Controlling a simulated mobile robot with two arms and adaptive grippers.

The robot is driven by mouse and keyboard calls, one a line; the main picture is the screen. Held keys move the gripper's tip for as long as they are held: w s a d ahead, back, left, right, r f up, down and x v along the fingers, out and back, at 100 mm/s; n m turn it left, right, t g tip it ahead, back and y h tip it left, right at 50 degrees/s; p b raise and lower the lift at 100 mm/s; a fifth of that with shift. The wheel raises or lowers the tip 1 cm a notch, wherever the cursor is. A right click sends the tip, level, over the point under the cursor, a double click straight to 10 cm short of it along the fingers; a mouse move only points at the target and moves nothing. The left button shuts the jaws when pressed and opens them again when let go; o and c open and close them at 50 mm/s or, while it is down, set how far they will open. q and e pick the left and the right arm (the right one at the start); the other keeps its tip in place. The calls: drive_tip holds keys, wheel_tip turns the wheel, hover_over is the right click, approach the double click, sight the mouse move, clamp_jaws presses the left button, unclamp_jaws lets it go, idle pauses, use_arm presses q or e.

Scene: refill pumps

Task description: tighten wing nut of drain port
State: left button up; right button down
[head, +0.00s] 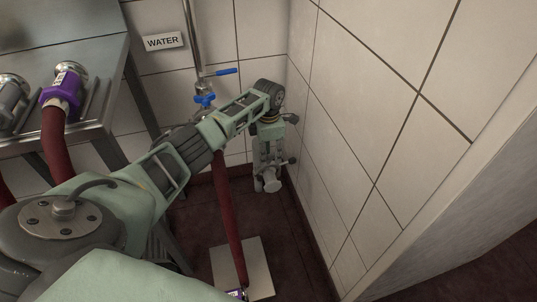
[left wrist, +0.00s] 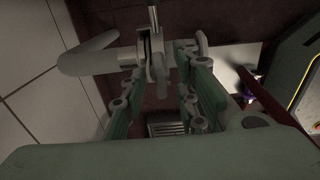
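The drain port (left wrist: 95,62) is a pale grey pipe fitting with a clamp, low in the wall corner. In the head view its round end (head: 271,183) shows just below my left gripper (head: 268,150). In the left wrist view my left gripper (left wrist: 160,70) has its two green fingers apart, one on each side of a small pale grey piece of the clamp, which looks like the wing nut (left wrist: 158,70). I cannot tell whether the fingers touch it. The rest of the clamp is partly hidden by the fingers. My right gripper is not in view.
A tiled wall (head: 350,110) stands close to the right of my left gripper. A dark red hose (head: 229,220) hangs down to a pale mat (head: 260,268). A steel table (head: 60,140) with a purple-collared coupling (head: 63,88) stands left. A floor grate (left wrist: 166,129) lies below.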

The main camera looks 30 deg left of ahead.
use_arm(q)
clamp_jaws()
idle(0.3)
